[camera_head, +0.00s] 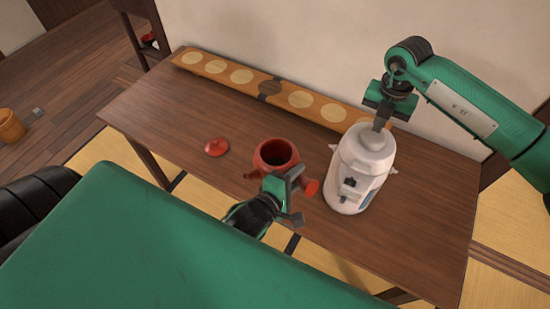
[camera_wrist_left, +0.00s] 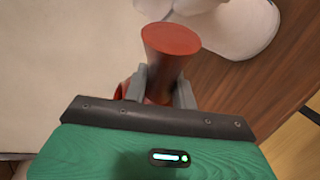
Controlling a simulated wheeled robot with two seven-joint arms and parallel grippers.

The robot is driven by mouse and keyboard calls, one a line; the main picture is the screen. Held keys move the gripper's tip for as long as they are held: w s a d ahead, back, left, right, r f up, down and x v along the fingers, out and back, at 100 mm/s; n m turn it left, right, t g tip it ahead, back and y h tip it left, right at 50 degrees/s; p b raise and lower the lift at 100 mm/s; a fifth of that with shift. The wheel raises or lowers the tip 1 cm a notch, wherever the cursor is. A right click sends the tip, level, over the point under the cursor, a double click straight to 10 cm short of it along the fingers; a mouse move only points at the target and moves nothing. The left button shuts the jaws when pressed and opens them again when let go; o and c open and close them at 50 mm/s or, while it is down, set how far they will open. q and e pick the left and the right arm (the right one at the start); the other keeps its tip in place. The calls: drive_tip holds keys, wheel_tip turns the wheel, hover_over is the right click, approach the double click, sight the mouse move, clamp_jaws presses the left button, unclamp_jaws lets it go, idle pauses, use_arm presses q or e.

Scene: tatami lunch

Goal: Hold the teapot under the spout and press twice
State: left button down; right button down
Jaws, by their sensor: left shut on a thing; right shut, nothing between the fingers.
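The red teapot (camera_head: 264,151) has no lid on, and its dark opening faces up. My left gripper (camera_head: 292,194) is shut on its side handle (camera_head: 309,187); in the left wrist view the handle's flared end (camera_wrist_left: 171,39) stands out between the fingers. I cannot tell whether the teapot touches the table. The white dispenser (camera_head: 352,165) stands upright to the right of the teapot, with a dark part on its front. The teapot is beside it, a gap apart. My right gripper (camera_head: 380,124) is shut and empty, pointing down at the dispenser's top (camera_head: 371,138).
The red teapot lid (camera_head: 216,147) lies on the wooden table (camera_head: 150,120), left of the teapot. A long wooden board with pale round discs (camera_head: 215,66) lies along the back edge by the wall. The table's right end (camera_head: 440,210) is clear.

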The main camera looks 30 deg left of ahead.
sight(374, 135)
use_arm(q)
drive_tip(key=s+d+f+m+g+h, duration=0.5)
drive_tip(key=s+d+f+m+h, duration=0.25)
drive_tip(key=s+d+f, duration=0.8)
drive_tip(key=w+d+r, duration=0.1)
drive_tip(key=w+d, duration=0.1)
drive_tip(key=w, duration=0.9)
drive_tip(key=shift+r+h, duration=0.35)
drive_tip(key=shift+r, duration=0.05)
drive_tip(key=shift+w+d, duration=0.1)
use_arm(e)
drive_tip(key=shift+f, duration=0.4)
idle(0.9)
drive_tip(key=shift+s+f, duration=0.1)
drive_tip(key=shift+f, duration=1.35)
drive_tip(key=shift+r, duration=1.8)
